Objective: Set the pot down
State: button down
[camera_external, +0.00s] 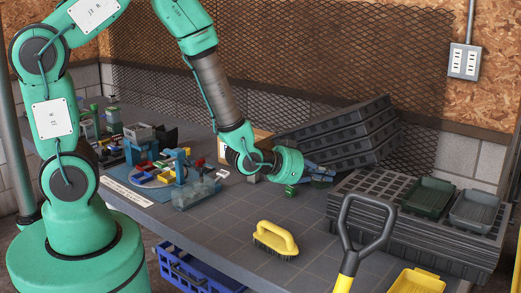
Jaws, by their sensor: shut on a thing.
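My arm reaches over the workbench (215,228) from the left, and its green wrist is near the middle of the bench. My gripper (319,173) is past the wrist, small and dark, in front of the stacked black trays. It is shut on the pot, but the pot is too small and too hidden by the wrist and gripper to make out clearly. A small green piece shows just below the wrist; I cannot tell if it belongs to the pot. I cannot tell whether the pot touches the bench.
Black trays (345,135) lean in a stack behind the gripper. A black cell tray holding a green tray (428,197) and a grey tray (474,211) stands right. A yellow brush (275,238) and a shovel handle (369,240) are in front. Tools and bins crowd the left.

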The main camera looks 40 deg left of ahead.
jog(key=s+a+f+n+y+p, duration=0.1)
jog(key=s+a+f+y, duration=0.1)
jog(key=a, duration=0.6)
jog(key=s+a+f+n+y+p, duration=0.1)
jog(key=s+a+f+n+y, duration=0.1)
jog(key=s+a, duration=0.3)
jog(key=s+a+f+n+t+y+p, duration=0.1)
jog(key=s+a+f+n+y, duration=0.1)
jog(key=a, duration=1.1)
notch_tip(320, 180, down, 2)
jog(key=shift+s+f+p, duration=0.1)
jog(key=shift+s+p, duration=0.2)
jog(key=shift+s, duration=0.4)
jog(key=shift+a, duration=0.1)
jog(key=shift+f+b, duration=0.5)
jog(key=shift+f, duration=1.45)
jog(key=shift+f+b, duration=0.55)
jog(key=shift+f, duration=1.5)
